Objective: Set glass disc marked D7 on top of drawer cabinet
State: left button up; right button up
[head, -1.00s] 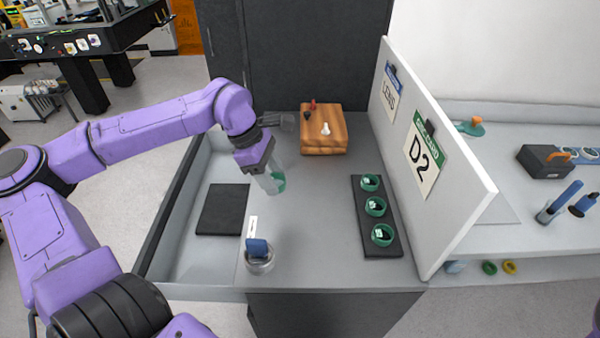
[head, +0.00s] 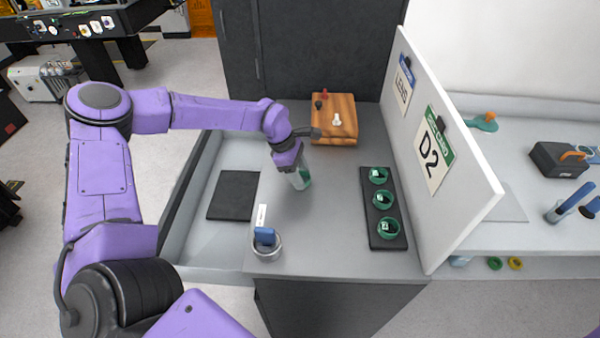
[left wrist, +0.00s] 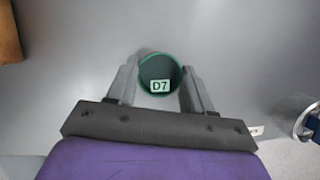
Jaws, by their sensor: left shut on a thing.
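The glass disc marked D7 (left wrist: 160,72), with a green rim and a white label, sits between the two fingers of my left gripper (left wrist: 160,92). The gripper is shut on it. In the head view, my left gripper (head: 299,177) points down over the grey worktop (head: 325,225), with the green-edged disc (head: 305,180) at its fingertips. I cannot tell whether the disc touches the worktop. A dark cabinet front (head: 335,308) shows below the worktop. I cannot tell whether this is the drawer cabinet. My right gripper is out of view.
A black rack (head: 384,243) with three green-rimmed discs stands to the right, before a white board (head: 460,215) reading D2. A wooden block (head: 334,125) stands behind. The worktop's middle is clear.

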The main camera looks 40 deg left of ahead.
pick_arm(q)
jog(key=o, duration=1)
jog(key=shift+o, duration=0.2)
jog(key=shift+s, duration=0.1)
jog(key=shift+r, duration=0.15)
jog(key=b+v, duration=0.1)
jog(key=v, duration=1.1)
